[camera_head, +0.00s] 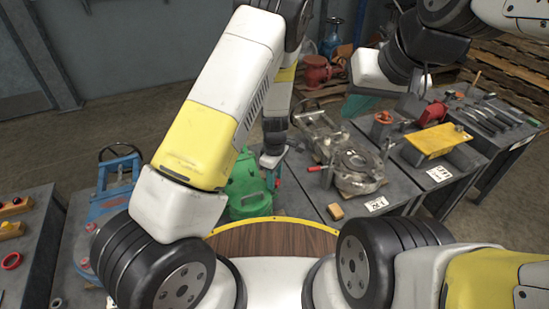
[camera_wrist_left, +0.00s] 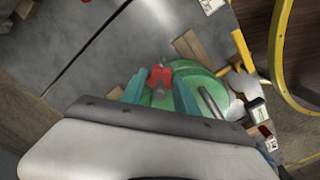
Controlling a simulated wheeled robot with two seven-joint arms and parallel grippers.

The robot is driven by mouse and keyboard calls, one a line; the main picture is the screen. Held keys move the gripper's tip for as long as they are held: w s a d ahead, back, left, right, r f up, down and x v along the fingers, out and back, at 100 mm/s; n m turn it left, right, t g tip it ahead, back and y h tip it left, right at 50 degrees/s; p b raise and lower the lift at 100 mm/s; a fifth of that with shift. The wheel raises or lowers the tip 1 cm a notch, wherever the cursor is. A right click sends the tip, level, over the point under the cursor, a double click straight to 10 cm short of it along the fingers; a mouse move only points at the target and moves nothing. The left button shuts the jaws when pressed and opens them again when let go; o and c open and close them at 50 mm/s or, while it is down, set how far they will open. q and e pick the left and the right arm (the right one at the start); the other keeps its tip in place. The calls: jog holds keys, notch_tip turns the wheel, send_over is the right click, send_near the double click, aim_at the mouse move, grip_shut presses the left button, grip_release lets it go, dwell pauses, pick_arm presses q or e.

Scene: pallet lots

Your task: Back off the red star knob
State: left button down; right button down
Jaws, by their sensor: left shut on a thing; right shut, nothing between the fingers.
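The red star knob (camera_wrist_left: 160,76) is in the left wrist view, on or just above a round green body (camera_wrist_left: 200,82). My left gripper (camera_wrist_left: 160,88) has its two teal fingers on either side of the knob and is shut on it. In the head view the green machine (camera_head: 246,188) stands on a grey bench, with my left gripper (camera_head: 270,163) low over its right side; the knob cannot be made out clearly there. My right gripper (camera_head: 362,105) is shut and empty, high at the upper right, away from the green machine.
A grey metal casting (camera_head: 357,170) stands right of the green machine, with a small wooden block (camera_head: 336,212) in front. A blue machine (camera_head: 112,195) stands to the left.

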pick_arm(q)
jog(key=shift+n, duration=0.6)
jog(key=c, duration=0.9)
grip_release()
jog(key=shift+r, duration=3.95)
